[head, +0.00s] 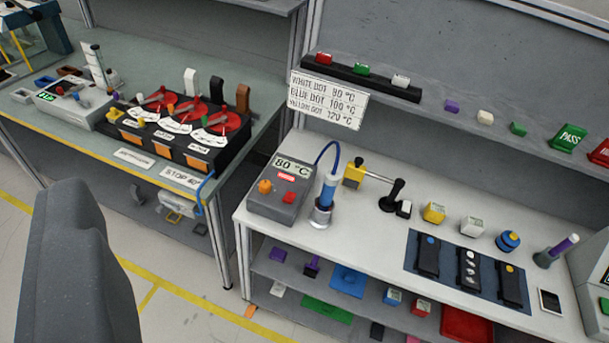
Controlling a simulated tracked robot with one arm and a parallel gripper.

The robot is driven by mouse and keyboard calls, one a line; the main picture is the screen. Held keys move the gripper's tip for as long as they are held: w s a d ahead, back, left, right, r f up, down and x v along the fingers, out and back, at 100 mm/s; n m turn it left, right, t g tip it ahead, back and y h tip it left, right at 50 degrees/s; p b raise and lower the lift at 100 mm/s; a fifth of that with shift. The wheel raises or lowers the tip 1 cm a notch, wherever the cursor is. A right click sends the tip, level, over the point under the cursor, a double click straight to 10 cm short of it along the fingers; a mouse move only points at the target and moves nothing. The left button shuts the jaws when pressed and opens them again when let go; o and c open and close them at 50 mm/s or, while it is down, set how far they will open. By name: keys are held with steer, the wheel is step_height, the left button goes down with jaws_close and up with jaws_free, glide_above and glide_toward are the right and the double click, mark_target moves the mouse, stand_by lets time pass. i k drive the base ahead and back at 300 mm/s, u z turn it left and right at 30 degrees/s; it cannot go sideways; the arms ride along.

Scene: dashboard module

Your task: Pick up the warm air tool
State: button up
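The warm air tool (328,192) appears to be the blue-handled tool standing upright in a silver holder (320,216) on the white bench. A blue cable arches from it to a grey control unit (284,190) on its left, whose display reads 80 °C. A large dark grey rounded part, which looks like part of my gripper (75,265), fills the lower left of the view. It is well apart from the tool, over the floor. Its fingertips cannot be made out, and nothing held is visible.
A yellow block with a rod and a black stand (394,198) are right of the tool. A dark mat (451,267) with several modules lies further right. A sign (328,99) lists dot temperatures. The left bench (238,138) holds a box with red dials. Open floor lies in front.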

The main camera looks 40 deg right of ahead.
mark_target(329, 185)
steer(key=z, duration=0.45)
steer(key=i, duration=0.95)
steer(key=z, duration=0.75)
